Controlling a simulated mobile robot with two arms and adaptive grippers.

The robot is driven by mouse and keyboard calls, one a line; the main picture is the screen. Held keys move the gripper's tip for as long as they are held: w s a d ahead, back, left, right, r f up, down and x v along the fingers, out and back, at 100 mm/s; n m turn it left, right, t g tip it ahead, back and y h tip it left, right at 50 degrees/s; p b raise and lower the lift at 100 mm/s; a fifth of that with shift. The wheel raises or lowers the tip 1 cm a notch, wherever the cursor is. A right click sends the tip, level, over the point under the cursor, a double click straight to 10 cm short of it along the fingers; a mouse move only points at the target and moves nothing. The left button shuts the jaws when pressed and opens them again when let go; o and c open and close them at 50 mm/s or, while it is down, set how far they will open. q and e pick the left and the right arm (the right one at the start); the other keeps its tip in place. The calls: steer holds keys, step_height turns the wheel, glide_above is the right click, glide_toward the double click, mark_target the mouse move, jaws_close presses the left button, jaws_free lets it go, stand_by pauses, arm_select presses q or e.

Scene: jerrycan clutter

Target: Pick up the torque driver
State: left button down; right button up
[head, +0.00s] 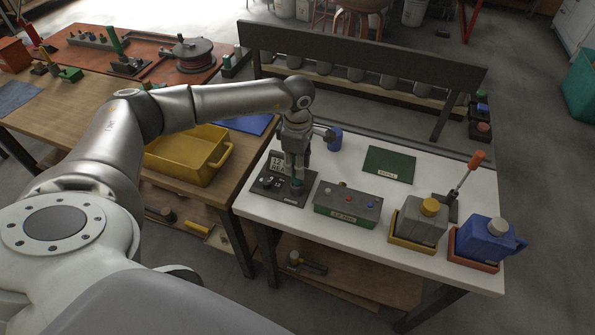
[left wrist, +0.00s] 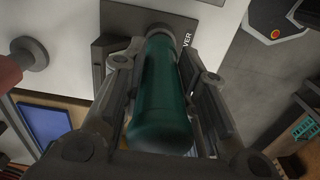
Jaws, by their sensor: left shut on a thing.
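The torque driver (left wrist: 163,100) has a dark teal-green handle and fills the middle of the left wrist view. My left gripper (head: 297,181) points down at the left end of the white table, and its fingers (left wrist: 165,85) are shut on the handle from both sides. In the head view only a small green part of the driver (head: 297,183) shows below the fingers. The driver stands over a dark holder plate (head: 290,198), whose label ends in "VER" in the left wrist view. Whether its tip is still in the holder is hidden. My right gripper is not in view.
A grey-green box with buttons (head: 347,205) stands right of the holder. Beyond are a grey jerrycan (head: 420,222), a blue jerrycan (head: 487,240), an orange-handled lever (head: 466,178) and a green mat (head: 389,164).

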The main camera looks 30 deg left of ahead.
arm_select(q)
steer(key=shift+r, duration=0.15)
steer(key=shift+w+r, duration=0.1)
steer(key=shift+r, duration=0.45)
steer(key=s+d+r+b, duration=0.5)
steer(key=s+d+r, duration=0.3)
steer(key=s+r, duration=0.3)
steer(key=shift+s+d+r, duration=0.2)
steer(key=shift+r, duration=0.2)
